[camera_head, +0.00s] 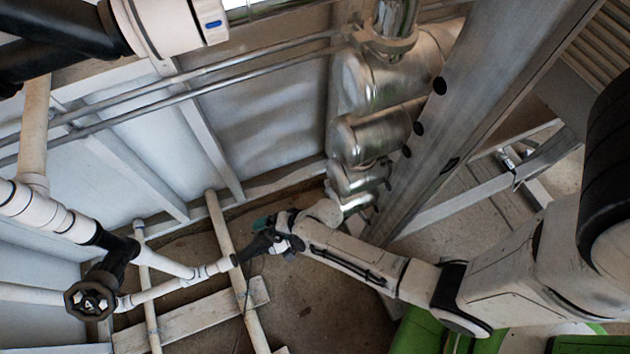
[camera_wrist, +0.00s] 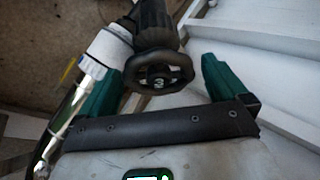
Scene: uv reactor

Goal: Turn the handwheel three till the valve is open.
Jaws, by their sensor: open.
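Handwheel three (camera_wrist: 160,72) is a black round wheel with a white 3 on its hub, on a black valve body (camera_wrist: 155,25) in the wrist view. My gripper (camera_wrist: 160,74) has two dark green fingers, one on each side of the wheel, with gaps visible at the sides. It is open and holds nothing. In the head view my gripper (camera_head: 272,228) is low in the middle, beside a small black valve on a pale pipe; the wheel there is mostly hidden. I cannot tell how far the valve is open.
Another black handwheel (camera_head: 90,300), with a mark like a 4, is at lower left. White pipes (camera_head: 232,240) and a pale beam (camera_head: 190,318) lie around the valve. Metal tanks (camera_head: 375,80) and a large grey steel beam (camera_head: 470,110) stand close to my arm.

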